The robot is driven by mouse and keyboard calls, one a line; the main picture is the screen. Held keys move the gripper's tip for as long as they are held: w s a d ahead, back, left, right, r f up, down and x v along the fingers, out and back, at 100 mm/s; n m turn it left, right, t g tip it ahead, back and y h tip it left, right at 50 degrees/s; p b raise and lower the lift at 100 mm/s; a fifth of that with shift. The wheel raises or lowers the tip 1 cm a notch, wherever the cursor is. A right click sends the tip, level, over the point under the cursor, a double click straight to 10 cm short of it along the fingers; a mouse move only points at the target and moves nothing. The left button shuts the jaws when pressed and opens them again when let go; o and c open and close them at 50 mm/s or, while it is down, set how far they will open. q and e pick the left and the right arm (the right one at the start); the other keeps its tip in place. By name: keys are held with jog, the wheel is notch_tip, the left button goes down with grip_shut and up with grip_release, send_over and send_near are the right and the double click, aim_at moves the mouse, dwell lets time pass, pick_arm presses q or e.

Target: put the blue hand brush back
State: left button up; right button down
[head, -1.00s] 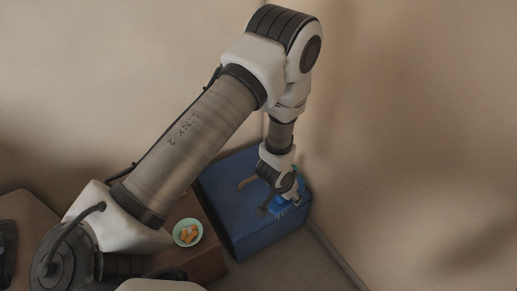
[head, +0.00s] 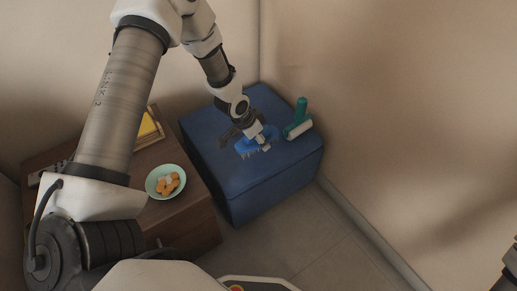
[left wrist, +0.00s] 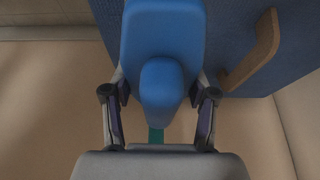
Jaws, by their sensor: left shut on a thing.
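A blue hand brush (head: 243,146) with pale bristles is held over the top of a blue box-shaped seat (head: 215,160). My left gripper (head: 264,143) is shut on the brush. In the left wrist view the brush (left wrist: 160,35) fills the middle, with its narrower part between the two fingers (left wrist: 160,100). I cannot tell whether its bristles touch the seat. A dark part at the right edge of the head view looks like my right arm; its gripper does not show.
A teal-handled white roller (head: 299,128) stands on the seat right of the brush. A wooden cabinet (head: 195,215) to the left bears a mint bowl (head: 151,190) of orange pieces and a yellow item (head: 148,125). Walls meet behind the seat; floor (head: 300,235) in front is clear.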

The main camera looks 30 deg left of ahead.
aim_at(259, 147)
pick_arm(q)
notch_tip(259, 147, down, 4)
jog(key=shift+r+b, duration=0.1)
jog(key=shift+b, duration=0.8)
jog(key=shift+f, duration=0.2)
jog(key=shift+c, duration=0.5)
jog(key=shift+r, duration=0.2)
jog(key=shift+f, duration=0.15)
jog(key=o, duration=1.2)
